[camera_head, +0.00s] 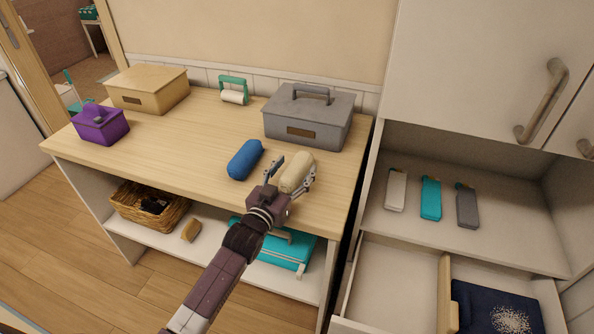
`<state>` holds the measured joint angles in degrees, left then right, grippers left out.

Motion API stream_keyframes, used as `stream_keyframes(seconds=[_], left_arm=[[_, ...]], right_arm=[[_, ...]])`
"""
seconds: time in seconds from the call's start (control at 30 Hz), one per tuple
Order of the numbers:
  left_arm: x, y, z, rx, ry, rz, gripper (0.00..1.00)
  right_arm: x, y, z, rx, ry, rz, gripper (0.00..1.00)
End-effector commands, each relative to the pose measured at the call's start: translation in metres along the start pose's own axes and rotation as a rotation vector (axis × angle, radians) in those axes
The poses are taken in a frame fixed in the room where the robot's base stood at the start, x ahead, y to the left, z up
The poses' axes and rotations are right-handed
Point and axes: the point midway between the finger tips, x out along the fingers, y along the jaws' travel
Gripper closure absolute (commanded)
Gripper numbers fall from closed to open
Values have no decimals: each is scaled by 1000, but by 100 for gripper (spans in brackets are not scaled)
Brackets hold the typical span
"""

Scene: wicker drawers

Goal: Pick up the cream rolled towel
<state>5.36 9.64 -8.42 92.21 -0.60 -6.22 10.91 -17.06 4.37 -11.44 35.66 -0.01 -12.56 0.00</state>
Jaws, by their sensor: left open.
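The cream rolled towel (297,170) lies on the wooden table top, in front of the grey box. My left gripper (292,176) is open and reaches up from the bottom of the view. Its fingers are spread to either side of the towel, one at its left and one at its right. I cannot tell whether the fingers touch it. The near end of the towel is partly hidden by the gripper. My right gripper does not show.
A blue roll (245,160) lies close to the left of my gripper. The grey lidded box (309,117) stands just behind the towel. A purple box (100,125) and a tan box (148,90) stand at the left. A cabinet with an open drawer (395,290) is at the right.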

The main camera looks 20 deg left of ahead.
Motion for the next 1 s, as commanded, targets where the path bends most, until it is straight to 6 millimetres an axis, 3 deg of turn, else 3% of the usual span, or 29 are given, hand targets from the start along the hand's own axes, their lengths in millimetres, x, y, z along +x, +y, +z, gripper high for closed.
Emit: stream_keyframes(seconds=[0.17, 0.6, 1.0], left_arm=[[0, 0, 0, 0, 0, 0, 39], [0, 0, 0, 0, 0, 0, 86], [0, 0, -11, 1, 4, 0, 86]], right_arm=[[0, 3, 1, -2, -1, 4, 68], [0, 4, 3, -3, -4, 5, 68], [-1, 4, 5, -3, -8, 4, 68]])
